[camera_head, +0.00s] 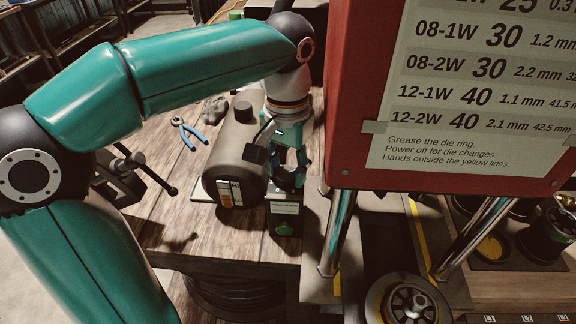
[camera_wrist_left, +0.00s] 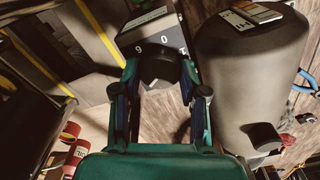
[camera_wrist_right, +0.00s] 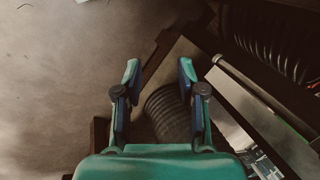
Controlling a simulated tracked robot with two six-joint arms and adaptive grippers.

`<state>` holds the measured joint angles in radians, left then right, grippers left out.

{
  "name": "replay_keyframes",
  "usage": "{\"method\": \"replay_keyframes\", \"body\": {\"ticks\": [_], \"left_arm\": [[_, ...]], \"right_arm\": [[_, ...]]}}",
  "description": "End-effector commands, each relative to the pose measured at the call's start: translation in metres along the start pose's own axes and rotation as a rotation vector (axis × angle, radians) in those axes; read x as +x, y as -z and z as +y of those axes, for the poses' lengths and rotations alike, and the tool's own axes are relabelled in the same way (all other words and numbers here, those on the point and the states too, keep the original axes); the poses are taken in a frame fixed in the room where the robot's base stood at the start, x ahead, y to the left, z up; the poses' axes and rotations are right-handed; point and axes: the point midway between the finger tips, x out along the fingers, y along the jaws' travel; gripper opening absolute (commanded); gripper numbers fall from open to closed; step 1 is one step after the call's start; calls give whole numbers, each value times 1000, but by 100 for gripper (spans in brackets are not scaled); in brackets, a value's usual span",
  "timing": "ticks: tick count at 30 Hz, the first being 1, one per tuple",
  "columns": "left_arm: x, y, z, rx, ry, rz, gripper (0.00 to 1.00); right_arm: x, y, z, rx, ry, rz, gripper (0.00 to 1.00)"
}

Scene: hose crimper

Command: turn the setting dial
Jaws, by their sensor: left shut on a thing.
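The setting dial is a black knob (camera_wrist_left: 160,66) on a small dark box (camera_wrist_left: 150,32) with white numbers, among them 9 and 0, beside it. In the left wrist view my left gripper (camera_wrist_left: 158,72) has a finger on either side of the knob and is shut on it. In the head view the box (camera_head: 285,222) stands on the bench with a pale label and a green part on its front, and my left gripper (camera_head: 288,172) comes down on its top, largely hiding the dial. My right gripper (camera_wrist_right: 159,70) is open and empty, seen only in the right wrist view.
A grey motor cylinder (camera_head: 233,150) stands close left of the box. A red sign panel (camera_head: 345,100) with a settings chart rises at the right, above chrome columns (camera_head: 338,232). Blue-handled pliers (camera_head: 188,132) and a vise (camera_head: 125,170) are on the wooden bench. Coiled hose (camera_wrist_right: 165,113) lies below my right gripper.

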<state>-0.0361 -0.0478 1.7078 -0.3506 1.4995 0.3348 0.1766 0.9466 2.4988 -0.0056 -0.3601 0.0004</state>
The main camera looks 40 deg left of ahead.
Motion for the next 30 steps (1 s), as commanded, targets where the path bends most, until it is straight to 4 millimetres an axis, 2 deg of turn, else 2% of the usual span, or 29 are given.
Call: {"method": "replay_keyframes", "body": {"ticks": [16,30], "left_arm": [[-1,0,0,-344,0,0,8],[0,0,0,-409,0,0,8]], "right_arm": [[-10,0,-3,0,0,0,40],[-10,0,-4,0,0,0,40]]}}
